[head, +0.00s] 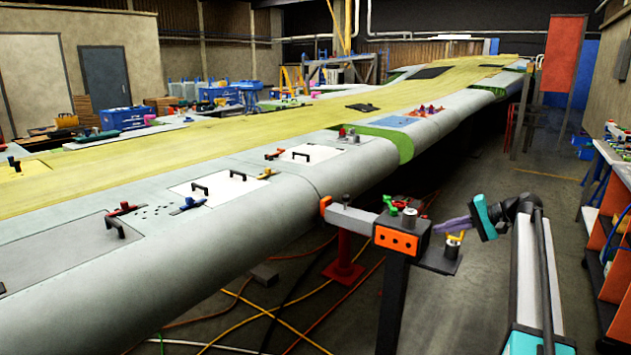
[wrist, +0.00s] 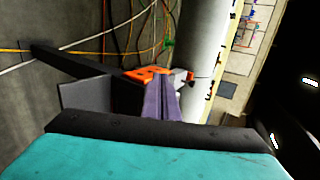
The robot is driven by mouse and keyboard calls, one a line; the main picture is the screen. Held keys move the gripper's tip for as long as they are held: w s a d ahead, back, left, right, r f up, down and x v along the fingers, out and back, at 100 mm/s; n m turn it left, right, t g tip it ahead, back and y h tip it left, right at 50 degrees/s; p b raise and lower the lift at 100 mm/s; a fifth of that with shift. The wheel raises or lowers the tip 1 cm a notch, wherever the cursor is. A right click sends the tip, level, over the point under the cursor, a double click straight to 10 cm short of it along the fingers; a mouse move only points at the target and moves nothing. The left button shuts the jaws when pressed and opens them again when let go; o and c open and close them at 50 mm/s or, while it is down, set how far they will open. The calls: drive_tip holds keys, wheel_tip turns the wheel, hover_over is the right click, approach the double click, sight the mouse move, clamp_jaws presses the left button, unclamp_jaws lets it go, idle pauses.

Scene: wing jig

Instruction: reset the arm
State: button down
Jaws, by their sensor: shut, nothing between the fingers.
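My gripper (head: 441,228) is at the right of the head view, with purple fingers beyond a teal wrist. Its fingers are closed together and empty, and they point left toward the tool stand (head: 397,241). In the wrist view my gripper (wrist: 166,88) reaches up the picture, with the orange part of the stand (wrist: 146,73) just beyond the fingertips. I cannot tell whether the fingertips touch the stand. My arm is folded, with its pale link rising at the right.
The long wing (head: 250,235) fills the left and middle, with handled panels and clamps on top. A small dark shelf with a yellow-handled piece (head: 455,240) sits just below my fingers. Cables (head: 280,310) lie on the floor. A workbench (head: 612,160) stands at the right edge.

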drive_tip(key=a+f+g, duration=0.2)
drive_tip(key=a+f, duration=0.6)
drive_tip(key=f, duration=0.3)
drive_tip(key=s+a+f+g, duration=0.2)
drive_tip(key=s+a+f, duration=0.45)
drive_tip(key=f, duration=0.45)
drive_tip(key=s+a+f+g+h, duration=0.1)
drive_tip(key=s+a+f+g, duration=0.1)
drive_tip(key=s+a+f, duration=0.7)
drive_tip(key=s+a+f+g, duration=0.2)
drive_tip(key=s+a+f, duration=0.2)
drive_tip(key=f, duration=0.9)
drive_tip(key=s+a+f+n+g+h, duration=0.1)
drive_tip(key=s+a+f+g+h, duration=0.1)
drive_tip(key=s+f, duration=0.8)
drive_tip(key=s+a+f+n+g+h, duration=0.15)
drive_tip(key=s+f, duration=0.35)
drive_tip(key=s, duration=1)
drive_tip(key=s+d+f+n+h, duration=0.1)
drive_tip(key=s+d+n+h, duration=0.1)
drive_tip(key=s, duration=0.4)
drive_tip(key=s+d+f+n+h, duration=0.1)
drive_tip(key=s+d+n+h, duration=0.1)
drive_tip(key=s+d+h, duration=0.2)
drive_tip(key=shift+s+d+f, duration=0.35)
drive_tip(key=shift+s+d, duration=0.65)
drive_tip(key=shift+s, duration=0.8)
